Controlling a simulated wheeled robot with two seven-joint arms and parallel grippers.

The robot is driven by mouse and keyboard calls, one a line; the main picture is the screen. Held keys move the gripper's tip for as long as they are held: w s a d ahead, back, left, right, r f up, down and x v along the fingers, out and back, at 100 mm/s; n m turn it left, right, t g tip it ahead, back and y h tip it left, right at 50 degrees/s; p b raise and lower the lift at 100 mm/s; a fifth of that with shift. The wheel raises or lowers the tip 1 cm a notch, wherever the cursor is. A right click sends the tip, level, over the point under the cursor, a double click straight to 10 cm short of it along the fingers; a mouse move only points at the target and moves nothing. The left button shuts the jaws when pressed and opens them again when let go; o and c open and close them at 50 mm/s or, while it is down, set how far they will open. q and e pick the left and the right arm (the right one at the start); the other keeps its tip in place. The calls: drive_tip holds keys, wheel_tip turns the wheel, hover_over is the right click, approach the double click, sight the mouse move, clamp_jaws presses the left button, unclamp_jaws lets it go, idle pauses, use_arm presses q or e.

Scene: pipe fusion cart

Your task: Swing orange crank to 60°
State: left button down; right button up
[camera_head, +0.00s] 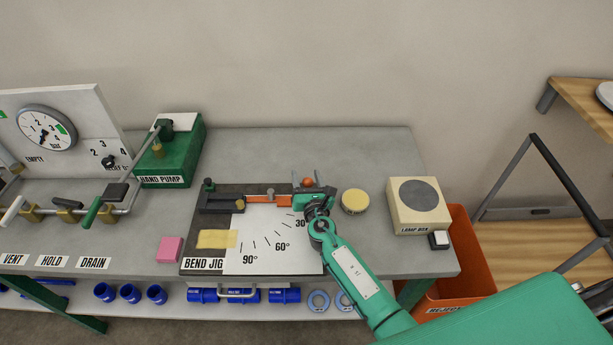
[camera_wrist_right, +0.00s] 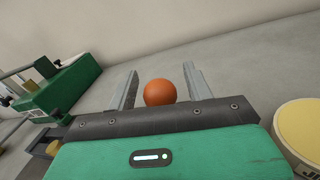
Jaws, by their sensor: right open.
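The orange crank (camera_head: 268,201) lies across the top of the bend jig (camera_head: 205,250), pointing right, above the 30° mark of the white angle card (camera_head: 262,262). Its round orange knob (camera_head: 308,182) is at the right end and also shows in the right wrist view (camera_wrist_right: 160,92). My right gripper (camera_head: 314,186) is open at the knob, with a finger on either side of it in the wrist view (camera_wrist_right: 160,88). A gap shows on each side of the knob. My left gripper is not in view.
A yellow round tin (camera_head: 354,201) stands close right of my right gripper, and a lamp box (camera_head: 433,218) farther right. A green hand pump (camera_head: 175,155) stands back left. A pink block (camera_head: 169,250) lies left of the jig. The bench behind the jig is clear.

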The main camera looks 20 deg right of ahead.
drive_tip(key=shift+w, duration=0.2)
clamp_jaws()
